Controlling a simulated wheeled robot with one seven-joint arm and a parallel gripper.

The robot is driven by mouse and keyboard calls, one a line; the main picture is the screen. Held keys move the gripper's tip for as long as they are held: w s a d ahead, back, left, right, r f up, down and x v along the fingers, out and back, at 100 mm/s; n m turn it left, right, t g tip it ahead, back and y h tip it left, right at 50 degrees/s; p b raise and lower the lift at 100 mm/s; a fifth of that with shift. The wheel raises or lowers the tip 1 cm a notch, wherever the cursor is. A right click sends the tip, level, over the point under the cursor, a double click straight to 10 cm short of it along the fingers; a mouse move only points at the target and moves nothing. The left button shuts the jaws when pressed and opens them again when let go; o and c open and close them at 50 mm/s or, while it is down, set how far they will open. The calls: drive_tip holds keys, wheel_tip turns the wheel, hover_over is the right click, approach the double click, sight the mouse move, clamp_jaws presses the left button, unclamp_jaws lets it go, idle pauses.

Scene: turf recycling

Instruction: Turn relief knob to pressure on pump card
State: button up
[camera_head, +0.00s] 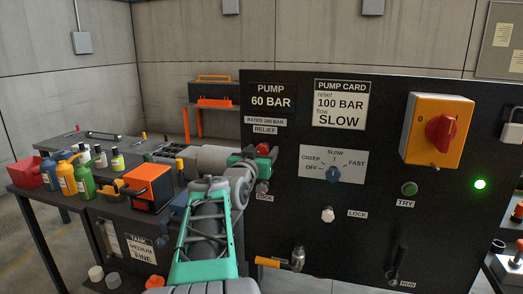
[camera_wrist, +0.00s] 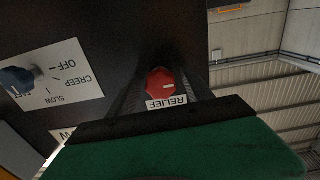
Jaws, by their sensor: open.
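The red relief knob (camera_head: 263,149) is on the black panel below the RELIEF label (camera_head: 265,129). The pump card (camera_head: 341,104) reads relief 100 BAR and flow SLOW. The plate to its left (camera_head: 271,97) reads PUMP 60 BAR. My gripper (camera_head: 256,158) is at the panel by the relief knob and partly covers it. In the wrist view, the knob (camera_wrist: 160,82) lies between my open dark fingers, with the RELIEF label (camera_wrist: 167,102) upside down beside it. I cannot tell whether the fingers touch the knob.
A blue flow selector (camera_head: 332,174) is right of my gripper. A lock knob (camera_head: 262,187) is just below it, and another lock knob (camera_head: 327,214) is lower right. A yellow-handled valve (camera_head: 282,262) sticks out low. A red rotary switch (camera_head: 440,133) and green TRY button (camera_head: 409,188) are at right.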

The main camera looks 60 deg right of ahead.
drive_tip(key=shift+c, duration=0.2)
clamp_jaws()
idle(0.5)
